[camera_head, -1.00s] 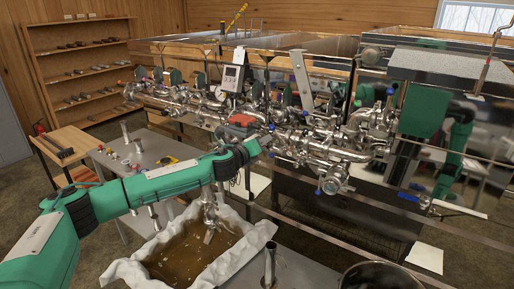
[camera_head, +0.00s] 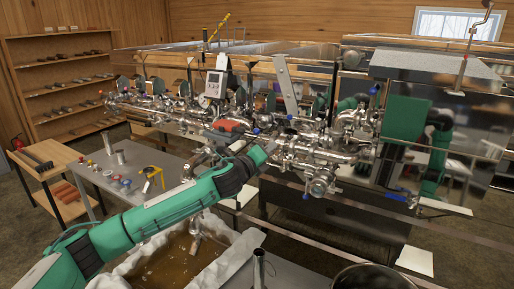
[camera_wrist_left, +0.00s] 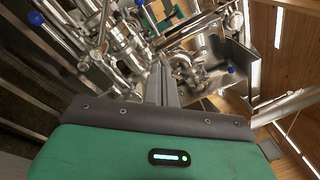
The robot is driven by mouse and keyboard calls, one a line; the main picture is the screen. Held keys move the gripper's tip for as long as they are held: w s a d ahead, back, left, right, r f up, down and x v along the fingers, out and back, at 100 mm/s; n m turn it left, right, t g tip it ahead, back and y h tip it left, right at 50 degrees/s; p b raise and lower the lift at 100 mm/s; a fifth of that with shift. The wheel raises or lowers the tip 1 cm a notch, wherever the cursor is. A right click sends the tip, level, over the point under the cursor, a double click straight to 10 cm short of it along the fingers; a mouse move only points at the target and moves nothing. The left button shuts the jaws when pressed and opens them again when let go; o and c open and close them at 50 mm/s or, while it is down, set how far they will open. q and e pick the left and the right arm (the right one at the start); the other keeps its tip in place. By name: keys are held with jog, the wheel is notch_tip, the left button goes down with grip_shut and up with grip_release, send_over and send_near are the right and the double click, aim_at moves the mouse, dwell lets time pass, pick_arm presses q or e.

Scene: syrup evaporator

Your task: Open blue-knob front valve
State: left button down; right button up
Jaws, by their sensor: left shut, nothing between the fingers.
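A bank of steel pipes and valves (camera_head: 320,150) runs along the evaporator's front. Several blue knobs sit on it: one low in front (camera_head: 305,196), one at upper right (camera_head: 374,90) and one near my wrist (camera_head: 256,130). I cannot tell which is the front valve's. In the left wrist view, the left gripper (camera_wrist_left: 161,78) is shut and empty, pointing at the pipes. Blue knobs show there at upper left (camera_wrist_left: 35,18) and right (camera_wrist_left: 232,70), apart from the fingers.
A cloth-lined pan of brown liquid (camera_head: 158,262) stands below my left arm. A grey table (camera_head: 120,172) with small parts is at left. A blue-handled lever (camera_head: 397,196) sticks out at right. A metal pot (camera_head: 372,278) is at the front.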

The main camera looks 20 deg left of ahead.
pick_arm(q)
jog(key=s+a+f+n+t+y+b, duration=0.35)
jog(key=n+b, duration=0.35)
jog(key=n, duration=0.4)
pick_arm(e)
notch_tip(320, 180, down, 7)
jog(key=w, duration=0.1)
pick_arm(q)
jog(key=w+a+r+p, duration=0.2)
jog(key=w+p, duration=0.3)
jog(key=w, duration=0.6)
jog(key=shift+w+a+r, duration=0.15)
jog(key=shift+w+r, duration=0.05)
jog(key=shift+w, duration=0.2)
pick_arm(e)
jog(key=r, duration=0.2)
jog(key=s+r, duration=0.1)
jog(key=r, duration=0.1)
jog(key=shift+a, duration=0.1)
jog(key=shift+f, duration=0.1)
